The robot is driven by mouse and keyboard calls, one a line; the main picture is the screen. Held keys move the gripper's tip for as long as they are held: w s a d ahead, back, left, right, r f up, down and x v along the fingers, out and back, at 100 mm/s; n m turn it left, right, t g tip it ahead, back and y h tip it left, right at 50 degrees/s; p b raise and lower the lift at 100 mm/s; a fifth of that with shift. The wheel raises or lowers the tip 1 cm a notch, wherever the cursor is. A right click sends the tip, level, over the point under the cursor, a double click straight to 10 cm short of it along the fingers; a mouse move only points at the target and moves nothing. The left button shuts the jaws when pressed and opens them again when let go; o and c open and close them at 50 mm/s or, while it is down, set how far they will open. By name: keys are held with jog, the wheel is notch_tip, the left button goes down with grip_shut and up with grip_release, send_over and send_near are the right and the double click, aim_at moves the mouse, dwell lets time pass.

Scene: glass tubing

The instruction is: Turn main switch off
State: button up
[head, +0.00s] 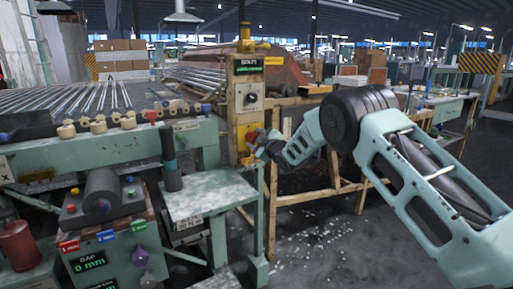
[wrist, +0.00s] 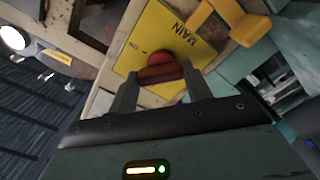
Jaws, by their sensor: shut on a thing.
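The main switch is a red rotary knob (wrist: 160,70) on a yellow plate marked MAIN (wrist: 172,32). In the wrist view the two fingers of my gripper (wrist: 158,78) stand on either side of the red knob and are shut on it. The bar of the knob lies roughly across, from finger to finger. In the head view my gripper (head: 258,146) is at the lower part of the yellow switch post (head: 248,110), and it mostly hides the knob.
A yellow bracket (wrist: 235,20) sits close beside the plate. Above my gripper, the post has a black dial (head: 250,99) and a lit display. A green machine bench (head: 210,195) with a dark upright cylinder (head: 171,165) stands to the left. Floor to the right is fairly open.

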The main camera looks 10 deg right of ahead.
jog(key=shift+a+f+n+b, duration=0.1)
jog(key=shift+a+n+b, duration=0.05)
jog(key=shift+n+b, duration=3.8)
jog(key=shift+n, duration=0.35)
jog(key=o, duration=1)
jog(key=shift+s, duration=0.15)
jog(key=p+v, duration=0.2)
jog(key=v, duration=1.5)
jog(key=shift+s, duration=0.1)
